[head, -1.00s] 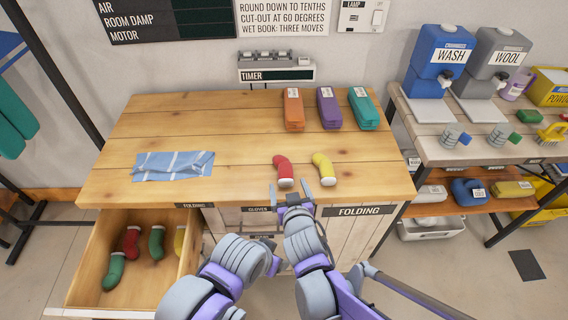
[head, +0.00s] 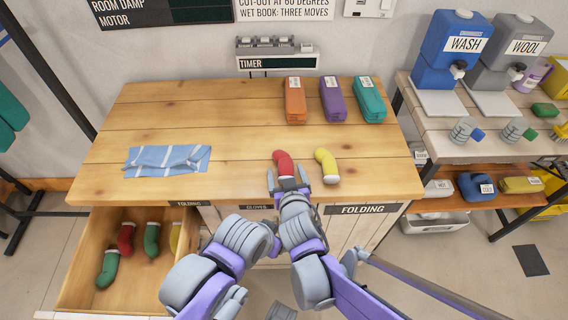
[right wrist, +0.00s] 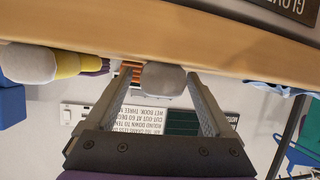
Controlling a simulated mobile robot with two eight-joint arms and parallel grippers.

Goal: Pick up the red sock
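A red sock (head: 283,161) with a white cuff lies near the front edge of the wooden table (head: 230,183), just left of a yellow sock (head: 327,163). My right gripper (head: 287,175) is at the red sock's cuff end, fingers spread either side and partly hiding the cuff. In the right wrist view, upside down, the whitish cuff (right wrist: 164,78) sits between the open fingertips, with gaps on both sides. The yellow sock (right wrist: 66,64) is outside the fingers, at the left.
An open drawer (head: 85,268) at the lower left holds several socks, one also red (head: 126,236). A blue cloth (head: 167,160) lies at the table's left. Orange (head: 296,100), purple (head: 333,99) and teal (head: 369,98) items stand at the back. The table's middle is clear.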

